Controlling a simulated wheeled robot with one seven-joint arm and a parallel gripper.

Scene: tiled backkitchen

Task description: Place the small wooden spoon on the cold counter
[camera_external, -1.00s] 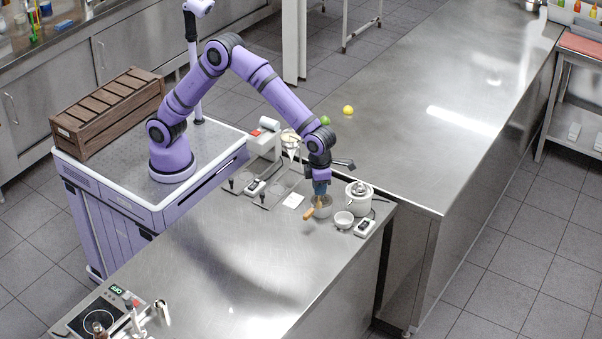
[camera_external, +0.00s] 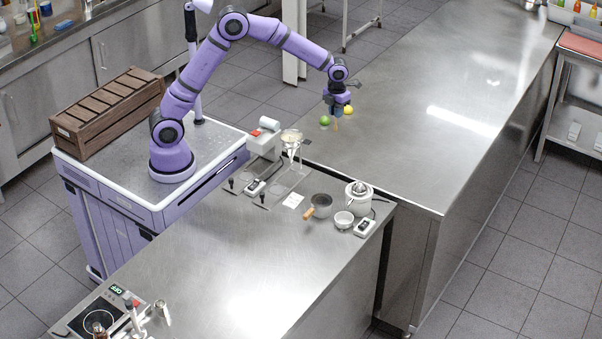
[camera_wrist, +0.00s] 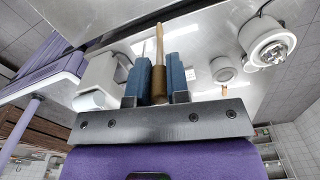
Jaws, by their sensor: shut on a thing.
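My gripper (camera_external: 337,108) is shut on the small wooden spoon, above the near-left part of the long steel counter (camera_external: 400,150), which I take for the cold counter. In the wrist view the spoon (camera_wrist: 158,75) stands between the two blue fingers, its thin end pointing away. In the external view only a small brown bit of the spoon (camera_external: 336,126) shows below the fingers. I cannot tell the exact gap between spoon and counter.
On the front counter (camera_external: 230,260) stand a small pot (camera_external: 321,205), a white bowl (camera_external: 343,219), a juicer (camera_external: 358,195) and a funnel stand (camera_external: 292,150). The long counter's right part is clear.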

